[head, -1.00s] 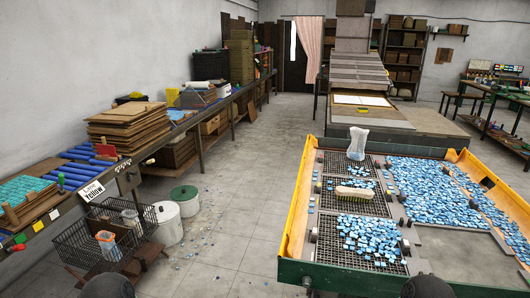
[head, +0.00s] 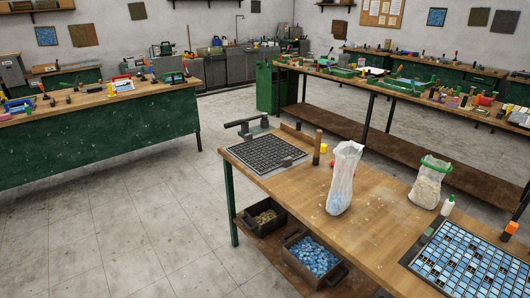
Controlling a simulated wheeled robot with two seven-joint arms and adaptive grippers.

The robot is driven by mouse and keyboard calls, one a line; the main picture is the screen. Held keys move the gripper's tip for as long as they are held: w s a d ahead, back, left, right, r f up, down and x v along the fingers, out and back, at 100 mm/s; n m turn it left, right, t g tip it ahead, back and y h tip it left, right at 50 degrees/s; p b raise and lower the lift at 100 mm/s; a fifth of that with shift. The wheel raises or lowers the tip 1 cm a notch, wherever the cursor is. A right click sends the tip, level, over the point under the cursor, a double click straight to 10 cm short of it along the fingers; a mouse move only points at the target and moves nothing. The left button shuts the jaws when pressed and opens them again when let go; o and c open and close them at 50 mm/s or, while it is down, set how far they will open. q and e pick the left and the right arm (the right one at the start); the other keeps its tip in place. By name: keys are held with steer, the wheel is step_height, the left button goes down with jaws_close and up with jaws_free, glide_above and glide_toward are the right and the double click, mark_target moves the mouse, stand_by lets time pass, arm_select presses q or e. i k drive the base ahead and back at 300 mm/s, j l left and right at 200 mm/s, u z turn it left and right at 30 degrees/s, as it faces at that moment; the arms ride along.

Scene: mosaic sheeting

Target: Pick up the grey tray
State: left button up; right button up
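A dark grey, square, gridded tray (head: 262,153) lies flat near the left end of the wooden table (head: 375,240) in the head view. It appears empty, and I cannot tell for certain that it is the task's grey tray. A grey metal fixture with a handle (head: 247,129) stands at its back edge. Neither of my grippers is in view.
A tall translucent bag (head: 343,178) and a green-rimmed bag (head: 429,183) stand on the table. A blue tile sheet (head: 470,264) lies at its right. Crates (head: 313,257) sit below. A green-sided bench (head: 95,141) stands left; open floor lies between.

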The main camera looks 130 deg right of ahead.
mark_target(277, 151)
steer(key=z, duration=4.3)
steer(key=u, duration=3.45)
steer(key=z, duration=3.35)
